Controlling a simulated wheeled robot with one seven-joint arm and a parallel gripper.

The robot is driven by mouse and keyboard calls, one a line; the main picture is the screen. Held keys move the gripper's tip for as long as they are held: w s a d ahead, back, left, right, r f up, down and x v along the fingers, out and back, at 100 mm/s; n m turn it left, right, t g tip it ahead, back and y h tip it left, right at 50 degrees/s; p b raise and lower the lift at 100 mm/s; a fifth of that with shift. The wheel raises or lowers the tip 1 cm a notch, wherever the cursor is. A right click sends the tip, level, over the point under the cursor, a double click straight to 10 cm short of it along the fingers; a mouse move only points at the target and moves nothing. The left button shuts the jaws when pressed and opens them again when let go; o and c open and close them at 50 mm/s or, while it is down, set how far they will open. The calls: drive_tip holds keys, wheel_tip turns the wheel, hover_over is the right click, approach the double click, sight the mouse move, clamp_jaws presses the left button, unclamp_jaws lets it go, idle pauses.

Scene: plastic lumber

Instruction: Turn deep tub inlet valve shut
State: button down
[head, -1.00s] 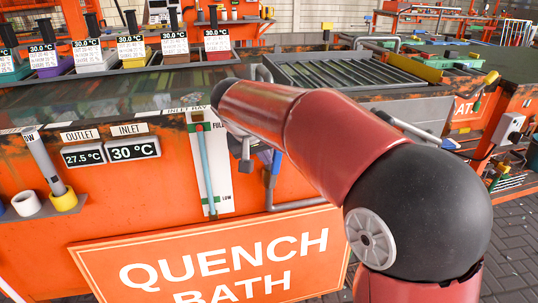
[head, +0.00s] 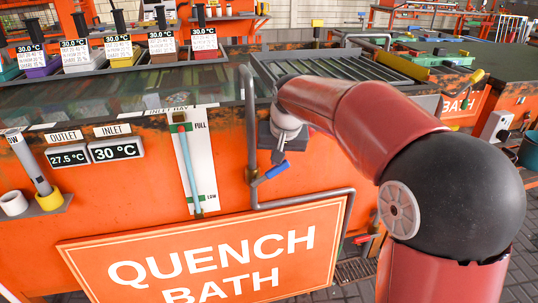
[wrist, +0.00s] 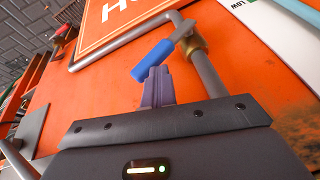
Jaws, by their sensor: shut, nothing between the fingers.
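The inlet valve's blue lever handle (head: 277,169) sticks out to the right and slightly up from its brass body (head: 254,175) on a grey upright pipe (head: 250,120) at the tub front. In the wrist view the blue handle (wrist: 152,61) lies at an angle across the pipe's line, left of the brass body (wrist: 192,44). My gripper (wrist: 157,84) is shut and empty, its fingertips just below the handle in that picture. I cannot tell whether they touch it. In the head view my gripper (head: 278,156) hangs just above the handle, its fingertips hard to make out.
The orange quench bath sign (head: 215,262) stands below the pipe's lower bend. A level gauge (head: 195,160) is left of the valve, with inlet and outlet displays (head: 115,150) beyond it. A slatted metal rack (head: 330,70) lies on top behind my arm.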

drive_tip(key=shift+w+d+f, duration=0.15)
drive_tip(key=shift+d+f, duration=0.25)
drive_tip(key=shift+d, duration=0.15)
drive_tip(key=shift+d+f+y, duration=0.15)
drive_tip(key=shift+f+y, duration=0.05)
drive_tip(key=shift+y, duration=0.4)
